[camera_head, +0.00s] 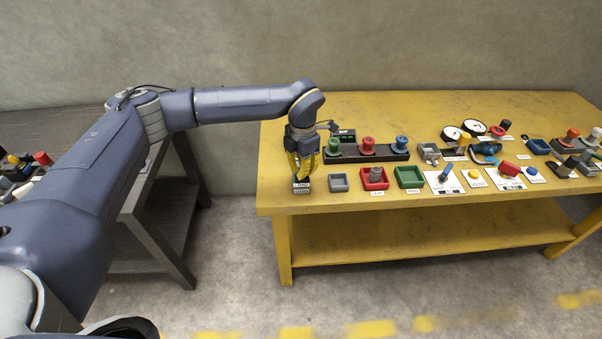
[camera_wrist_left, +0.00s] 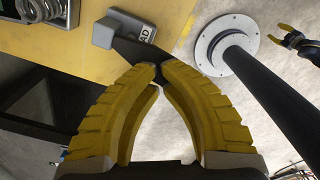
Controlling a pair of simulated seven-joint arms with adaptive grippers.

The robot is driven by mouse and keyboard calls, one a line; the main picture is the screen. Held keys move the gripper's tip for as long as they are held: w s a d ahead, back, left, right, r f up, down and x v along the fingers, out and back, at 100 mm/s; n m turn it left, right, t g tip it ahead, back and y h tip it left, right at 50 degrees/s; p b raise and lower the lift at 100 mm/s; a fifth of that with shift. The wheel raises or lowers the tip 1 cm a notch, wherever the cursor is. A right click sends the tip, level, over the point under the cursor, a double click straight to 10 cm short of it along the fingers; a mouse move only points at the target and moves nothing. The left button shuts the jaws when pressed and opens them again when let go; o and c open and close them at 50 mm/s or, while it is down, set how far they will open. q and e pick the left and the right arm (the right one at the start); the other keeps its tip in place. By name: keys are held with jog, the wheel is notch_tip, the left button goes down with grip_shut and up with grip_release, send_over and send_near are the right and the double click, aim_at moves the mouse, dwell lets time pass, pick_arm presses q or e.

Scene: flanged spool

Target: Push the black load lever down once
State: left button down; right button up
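The black load lever (camera_wrist_left: 136,50) shows in the left wrist view as a dark flat arm reaching from a grey block (camera_wrist_left: 121,27) beside a label ending in "AD". My left gripper (camera_wrist_left: 160,74) has its yellow fingertips together over the lever's outer end; I cannot tell whether they touch it. In the head view my left gripper (camera_head: 302,178) points down at the table's front left corner, just above the small label (camera_head: 302,188), and hides the lever. My right gripper (camera_wrist_left: 279,34) shows small at the upper right of the wrist view, its yellow fingers apart and empty.
On the yellow table (camera_head: 350,200), a grey tray (camera_head: 339,183), a red tray (camera_head: 375,185) and a green tray (camera_head: 410,177) stand right of my gripper. Behind them is a black bar with coloured knobs (camera_head: 367,146). Gauges and other controls fill the right side.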

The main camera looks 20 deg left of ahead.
pick_arm(q)
jog(key=shift+f, duration=2.9)
jog(key=shift+r, duration=4)
